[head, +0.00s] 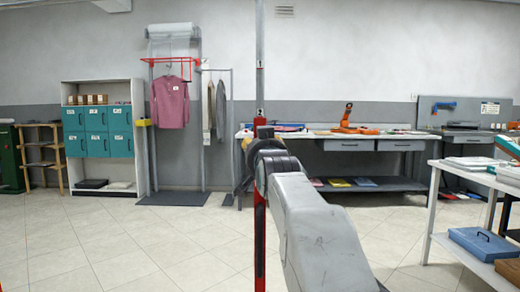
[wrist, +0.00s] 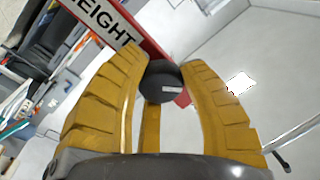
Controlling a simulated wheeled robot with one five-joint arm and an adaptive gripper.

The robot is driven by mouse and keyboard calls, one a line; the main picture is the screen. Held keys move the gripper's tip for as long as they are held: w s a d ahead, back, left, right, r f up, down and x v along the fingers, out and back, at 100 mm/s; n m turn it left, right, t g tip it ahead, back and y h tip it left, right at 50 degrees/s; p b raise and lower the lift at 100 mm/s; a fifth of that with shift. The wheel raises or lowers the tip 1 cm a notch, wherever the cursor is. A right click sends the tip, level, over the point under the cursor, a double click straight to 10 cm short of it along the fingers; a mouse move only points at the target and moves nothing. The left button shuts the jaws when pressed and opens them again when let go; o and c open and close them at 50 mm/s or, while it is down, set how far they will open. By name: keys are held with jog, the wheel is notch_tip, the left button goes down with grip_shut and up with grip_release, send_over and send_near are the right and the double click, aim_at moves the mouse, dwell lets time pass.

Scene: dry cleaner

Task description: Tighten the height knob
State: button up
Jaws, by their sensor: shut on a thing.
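The height knob (wrist: 162,88) is a dark round knob with a small pale mark on its face, in the wrist view. It sits beside a red post with a white sign (wrist: 103,20) reading "HEIGHT". My gripper (wrist: 165,66) has yellow fingers, shut on the knob with one on each side. In the head view my arm reaches to the thin red post (head: 260,240).
A garment rail with a pink top (head: 170,102) stands at the back left, beside a teal locker shelf (head: 98,131). A workbench (head: 350,144) runs along the back wall. A white table (head: 440,165) with a blue box (head: 485,243) is at the right. Tiled floor is open at the left.

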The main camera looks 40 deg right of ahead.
jog(key=o, duration=1.2)
jog(key=shift+s, duration=0.1)
jog(key=v, duration=1.2)
jog(key=shift+f, duration=0.1)
